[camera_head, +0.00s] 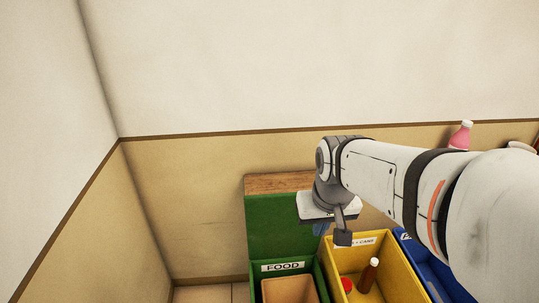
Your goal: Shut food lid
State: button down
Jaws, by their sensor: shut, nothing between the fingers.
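The green food bin (318,278) stands at the bottom centre with a white "FOOD" label (282,267) on it. It is open at the top, and a tan inside or inner box (288,291) shows. A green panel (277,228) stands upright behind it and looks like its raised lid. My gripper (343,238) is shut and empty, pointing down to the right of the green panel, over the back of the yellow bin. Whether it touches anything there cannot be told. The bin's lower part is out of view.
The yellow bin (404,284) to the right is open and holds a brown bottle (369,275) and a red item (347,285). A blue bin (421,262) is beyond it, partly behind my arm. A wooden top (270,184) and a pink bottle (461,136) are behind. Floor shows at left.

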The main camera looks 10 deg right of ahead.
jog(key=w+f, duration=0.1)
jog(key=w, duration=1.8)
jog(key=t, duration=0.1)
send_near(287, 188)
jog(key=p+x, duration=0.1)
jog(key=x, duration=0.5)
jog(key=shift+w+f, duration=0.15)
jog(key=shift+f, duration=0.05)
jog(key=s, duration=0.2)
jog(key=s+p, duration=0.1)
jog(key=s, duration=0.1)
jog(key=shift+r, duration=0.25)
